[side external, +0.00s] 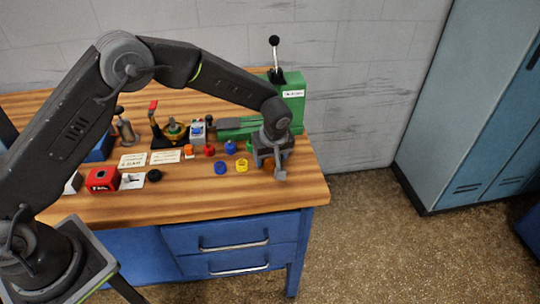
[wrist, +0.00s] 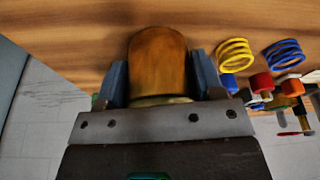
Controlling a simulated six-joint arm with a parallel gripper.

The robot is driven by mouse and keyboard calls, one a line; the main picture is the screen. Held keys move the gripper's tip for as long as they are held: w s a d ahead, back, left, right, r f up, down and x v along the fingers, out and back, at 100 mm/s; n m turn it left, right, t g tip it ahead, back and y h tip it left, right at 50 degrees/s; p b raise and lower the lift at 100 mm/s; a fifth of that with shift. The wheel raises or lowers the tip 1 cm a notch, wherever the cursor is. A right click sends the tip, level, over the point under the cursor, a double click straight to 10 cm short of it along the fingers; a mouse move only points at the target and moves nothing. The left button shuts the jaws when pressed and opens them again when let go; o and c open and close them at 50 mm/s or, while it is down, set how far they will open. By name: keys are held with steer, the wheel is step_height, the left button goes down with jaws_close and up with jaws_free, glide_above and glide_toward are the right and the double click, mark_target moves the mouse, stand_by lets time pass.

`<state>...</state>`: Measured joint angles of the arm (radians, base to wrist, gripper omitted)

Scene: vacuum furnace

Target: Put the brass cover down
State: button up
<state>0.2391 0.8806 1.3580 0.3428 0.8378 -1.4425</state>
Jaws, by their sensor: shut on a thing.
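The brass cover (wrist: 157,62) is a rounded, dome-like brownish-gold piece. In the wrist view it sits between the two blue-grey fingers of my gripper, which press on its left and right sides. In the side view my gripper (side external: 271,164) points down over the right end of the wooden bench, and the cover is mostly hidden by it. I cannot tell whether the cover touches the bench top or hangs just above it.
Yellow (side external: 242,166) and blue (side external: 220,168) rings lie just left of my gripper. The green machine (side external: 291,95) with a black-knobbed lever stands behind. Several small parts and label cards fill the bench's middle. The bench (side external: 240,199) is bare along its front, with its right edge close.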

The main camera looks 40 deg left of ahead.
steer(key=o, duration=1)
steer(key=shift+f, duration=0.1)
steer(key=shift+o, duration=0.2)
steer(key=s+a+r+m, duration=0.1)
steer(key=s+r, duration=0.2)
steer(key=r, duration=0.7)
steer(key=s+r+m, duration=0.1)
steer(key=s+r, duration=0.3)
steer(key=r, duration=0.6)
steer(key=s+a+r+m+t+h, duration=0.1)
steer(key=s+a+r+m, duration=0.25)
steer(key=s, duration=0.45)
steer(key=s+a+r+m+t+h, duration=0.1)
steer(key=s+a+r+m+t, duration=0.1)
steer(key=s+r, duration=0.35)
steer(key=s+a+f+m+t, duration=0.1)
steer(key=s+f+m, duration=0.2)
steer(key=s, duration=0.8)
steer(key=shift+s+a+f+m, duration=0.25)
steer(key=shift+a+f+m, duration=0.1)
steer(key=shift+f, duration=0.3)
